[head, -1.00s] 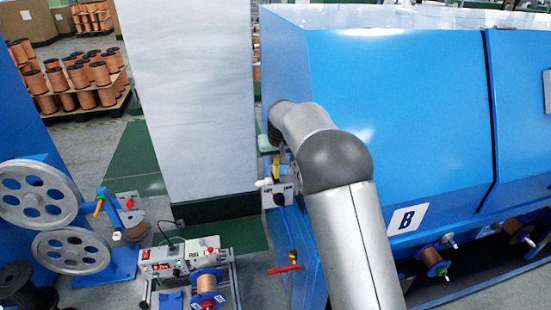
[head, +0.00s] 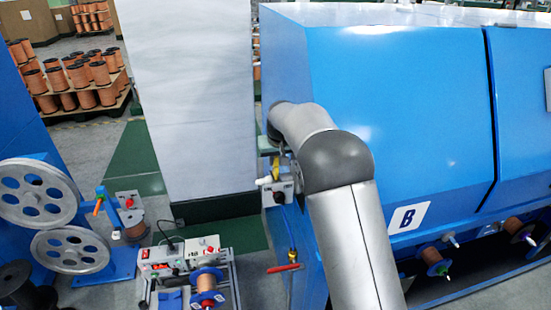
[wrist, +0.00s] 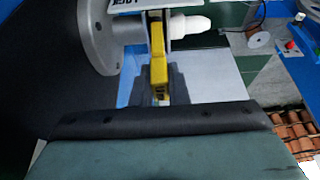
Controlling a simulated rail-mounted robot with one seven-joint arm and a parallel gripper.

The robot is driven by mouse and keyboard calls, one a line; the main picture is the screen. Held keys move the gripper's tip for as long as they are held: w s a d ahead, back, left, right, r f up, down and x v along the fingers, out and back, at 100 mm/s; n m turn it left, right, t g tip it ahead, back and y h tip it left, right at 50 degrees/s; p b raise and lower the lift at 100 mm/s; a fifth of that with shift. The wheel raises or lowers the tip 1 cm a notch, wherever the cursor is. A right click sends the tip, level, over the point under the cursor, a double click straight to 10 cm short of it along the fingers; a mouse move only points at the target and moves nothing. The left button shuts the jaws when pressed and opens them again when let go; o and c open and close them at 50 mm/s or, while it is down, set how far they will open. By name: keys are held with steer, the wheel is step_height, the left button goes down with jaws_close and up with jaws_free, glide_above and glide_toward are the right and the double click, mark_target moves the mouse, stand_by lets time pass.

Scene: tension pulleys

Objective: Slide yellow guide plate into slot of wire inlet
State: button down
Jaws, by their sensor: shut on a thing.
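The yellow guide plate (wrist: 158,55) stands upright in the middle of the wrist view, and it also shows in the head view (head: 276,166). My gripper (wrist: 158,92) is shut on its near end; the fingers are dark and partly hidden. The plate's far end reaches the wire inlet (head: 281,190), a pale box on the blue machine's side with a white nozzle. In the wrist view, the inlet's white nozzle (wrist: 190,26) sticks out to the right, just beside the plate. The slot is hidden, so I cannot tell how deep the plate is in it.
A grey round flange (wrist: 95,35) is close on the left in the wrist view. The blue machine (head: 400,110) fills the right of the head view. A white panel (head: 185,100) stands to the left. A red-handled valve (head: 284,267) is below the inlet.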

mark_target(276, 172)
steer(key=shift+f+b, duration=0.8)
steer(key=shift+f, duration=0.45)
steer(key=shift+f, duration=0.1)
steer(key=shift+f+b, duration=0.55)
steer(key=shift+f, duration=0.1)
steer(key=shift+s+f, duration=0.1)
steer(key=shift+f, duration=0.25)
steer(key=c, duration=1.4)
jaws_free()
steer(key=shift+f, duration=0.15)
steer(key=shift+o, duration=0.2)
steer(key=shift+s+b, duration=0.1)
steer(key=shift+b, duration=0.2)
steer(key=v, duration=0.5)
steer(key=b+v, duration=0.1)
steer(key=v, duration=0.5)
steer(key=b+v, duration=0.1)
steer(key=v, duration=0.5)
steer(key=shift+w, duration=0.35)
steer(key=shift+v, duration=0.75)
